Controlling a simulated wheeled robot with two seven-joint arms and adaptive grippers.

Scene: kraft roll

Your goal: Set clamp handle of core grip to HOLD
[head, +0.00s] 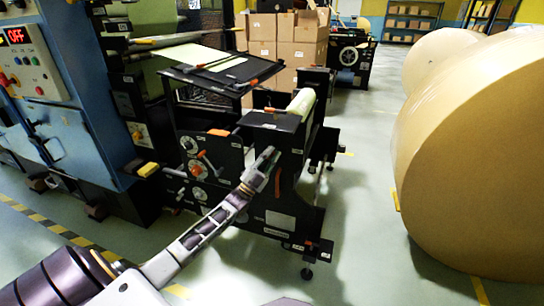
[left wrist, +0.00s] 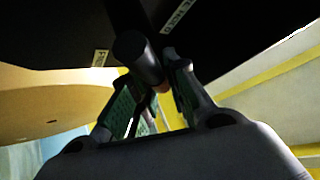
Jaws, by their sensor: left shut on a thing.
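My left gripper (head: 268,160) reaches to the side of the black machine frame (head: 290,215). In the left wrist view its fingers (left wrist: 150,95) are closed around a dark cylindrical handle (left wrist: 138,58), whose rounded end stands out between them. I take this to be the clamp handle. The handle's exact setting cannot be told. My right gripper is not in view.
Large kraft rolls (head: 480,150) stand at the right. A blue control cabinet (head: 75,90) with a red OFF display stands at the left. Cardboard boxes (head: 285,40) are stacked behind the machine. The floor between machine and rolls is clear.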

